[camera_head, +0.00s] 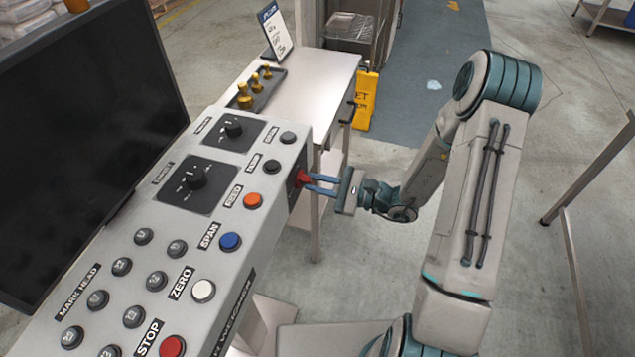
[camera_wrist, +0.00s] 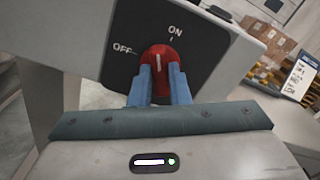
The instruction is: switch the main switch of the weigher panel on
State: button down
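The weigher panel (camera_head: 130,225) is a grey slanted console with buttons and dials. Its main switch is a red knob (camera_wrist: 161,55) on a black plate (camera_wrist: 205,60) marked OFF at the left and ON at the top. The knob's white line points roughly upward in the wrist view, between the marks and nearer ON. The knob also shows on the panel's right end face (camera_head: 301,178). My gripper (camera_wrist: 161,72) has its blue fingers on both sides of the knob and appears shut on it.
A dark screen (camera_head: 85,105) stands at the panel's left. A steel table (camera_head: 315,85) behind holds a tray of brass weights (camera_head: 255,88) and a sign (camera_head: 275,30). A yellow wet-floor sign (camera_head: 366,100) stands beyond it. The floor at the right is mostly open.

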jog(key=m+p, duration=0.1)
jog(key=m, duration=0.2)
jog(key=shift+w+r, duration=0.1)
jog(key=shift+r, duration=0.05)
jog(key=shift+m+p, duration=0.55)
jog(key=shift+m, duration=0.85)
jog(key=c, duration=1.4)
grip_release()
jog(key=shift+d, duration=0.1)
jog(key=shift+o, duration=0.2)
jog(key=b+v, duration=0.2)
jog(key=v, duration=1.1)
jog(key=shift+d+b, duration=0.35)
jog(key=shift+d, duration=0.05)
